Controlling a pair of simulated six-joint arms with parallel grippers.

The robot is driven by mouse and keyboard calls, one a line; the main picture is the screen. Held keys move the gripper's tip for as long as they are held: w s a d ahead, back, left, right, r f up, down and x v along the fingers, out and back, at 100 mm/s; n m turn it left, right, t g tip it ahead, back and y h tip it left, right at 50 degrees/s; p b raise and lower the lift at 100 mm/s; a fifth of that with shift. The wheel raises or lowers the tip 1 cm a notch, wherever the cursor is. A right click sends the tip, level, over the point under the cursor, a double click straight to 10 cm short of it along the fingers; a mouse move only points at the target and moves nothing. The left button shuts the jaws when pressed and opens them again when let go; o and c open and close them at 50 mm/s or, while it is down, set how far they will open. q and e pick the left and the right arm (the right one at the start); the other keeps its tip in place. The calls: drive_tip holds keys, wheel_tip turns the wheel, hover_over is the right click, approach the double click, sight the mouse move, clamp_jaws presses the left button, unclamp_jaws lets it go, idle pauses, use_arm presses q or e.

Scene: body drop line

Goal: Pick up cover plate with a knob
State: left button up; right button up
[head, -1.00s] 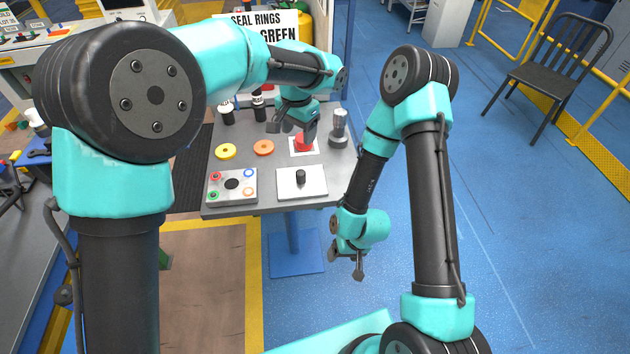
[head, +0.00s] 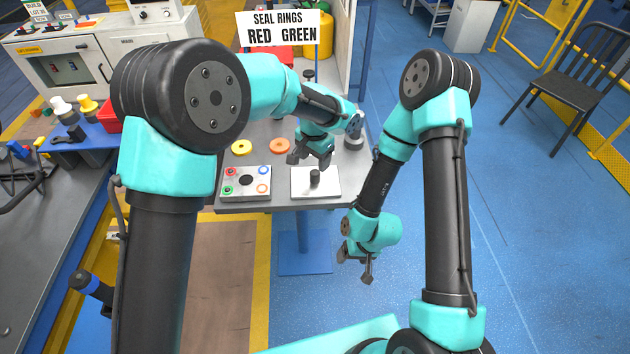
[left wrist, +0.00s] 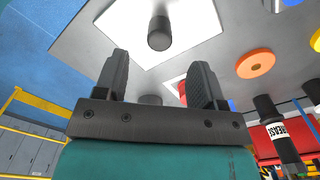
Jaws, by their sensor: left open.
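The cover plate (head: 302,190) is a pale square plate with an upright black knob (head: 315,178). It lies at the front right of the grey table. In the left wrist view the plate (left wrist: 190,22) shows at the top, with its knob (left wrist: 159,34) ahead of the fingers. My left gripper (head: 309,160) is open and empty, above and just behind the plate, apart from the knob. Its two fingers (left wrist: 161,72) are spread in the left wrist view. My right gripper (head: 355,267) hangs off the table's front right, its fingers seemingly apart and empty.
A grey block with coloured rings (head: 235,193) sits left of the plate. Behind are a yellow ring (head: 242,147) and an orange ring (head: 279,146). A dark-based part (head: 353,142) stands at the back right. A seal rings sign (head: 284,28) reads red, green.

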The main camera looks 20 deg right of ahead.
sight(315, 172)
use_arm(q)
drive_tip(key=shift+f, duration=1.15)
drive_tip(key=shift+f, duration=0.1)
drive_tip(key=shift+d+f, duration=0.1)
drive_tip(key=shift+f, duration=2.4)
drive_tip(key=shift+c, duration=0.4)
drive_tip(key=c, duration=1)
drive_tip(key=shift+r, duration=0.1)
wheel_tip(315, 172, up, 10)
drive_tip(key=shift+f, duration=0.1)
